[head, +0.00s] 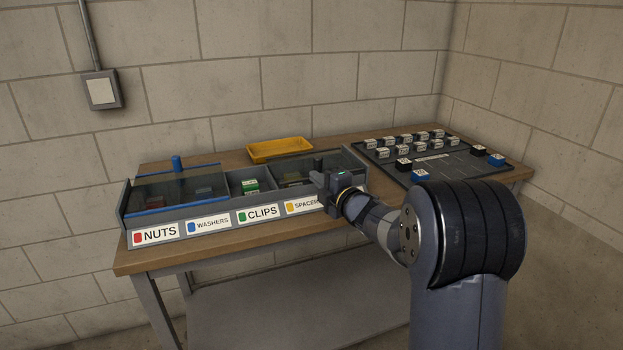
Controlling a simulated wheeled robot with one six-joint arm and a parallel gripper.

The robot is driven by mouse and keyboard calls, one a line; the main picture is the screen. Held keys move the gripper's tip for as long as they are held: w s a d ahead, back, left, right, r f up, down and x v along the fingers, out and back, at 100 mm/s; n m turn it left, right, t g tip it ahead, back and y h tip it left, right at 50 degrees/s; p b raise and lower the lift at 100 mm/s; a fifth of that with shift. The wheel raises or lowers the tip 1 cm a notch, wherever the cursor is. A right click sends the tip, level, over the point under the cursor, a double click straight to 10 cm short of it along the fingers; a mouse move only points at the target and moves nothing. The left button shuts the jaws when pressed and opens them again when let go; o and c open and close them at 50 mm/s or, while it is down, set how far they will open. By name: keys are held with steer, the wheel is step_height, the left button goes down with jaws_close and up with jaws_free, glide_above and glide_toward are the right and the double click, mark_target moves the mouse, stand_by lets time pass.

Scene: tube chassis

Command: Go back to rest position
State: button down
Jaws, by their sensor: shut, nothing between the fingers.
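My gripper (322,182) is at the end of my arm, which reaches in from the right of the head view. It is shut and empty, in front of the right end of a grey bin organizer (165,233).
The organizer, also labelled NUTS, WASHERS and CLIPS, stands on a wooden table (225,258). A yellow tray (279,149) lies behind it. A dark board (440,165) with several small labelled blocks is at the right. Block walls stand behind the table and at right.

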steer(key=v, duration=0.6)
steer(key=shift+s+a, duration=0.15)
steer(key=shift+s, duration=0.05)
steer(key=shift+w, duration=0.1)
